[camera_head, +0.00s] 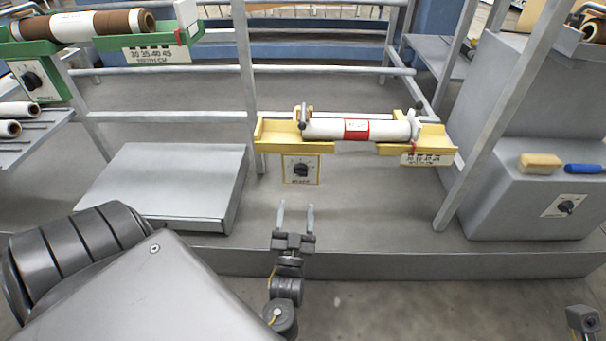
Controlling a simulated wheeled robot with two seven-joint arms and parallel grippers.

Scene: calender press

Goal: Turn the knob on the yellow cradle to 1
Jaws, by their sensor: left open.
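The yellow cradle (279,133) is mounted on the grey rails right of the middle and bears a white roll (389,130) with a red label. Its black knob (301,170) sits on a small yellow-edged plate below the cradle's left part. The marks on the plate are too small to read. My left gripper (296,212) is open and empty, its two fingers pointing up the picture just below the knob plate, apart from it. At the bottom right corner a grey piece (583,319) shows, probably part of my right arm; its fingers are not visible.
A green cradle (28,48) with a brown and white roll and its own knob (31,80) is at the upper left. A grey slab (165,180) lies left. At right, a grey block carries a sponge (540,163), a blue object (585,169) and another knob (566,206). Upright posts flank the yellow cradle.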

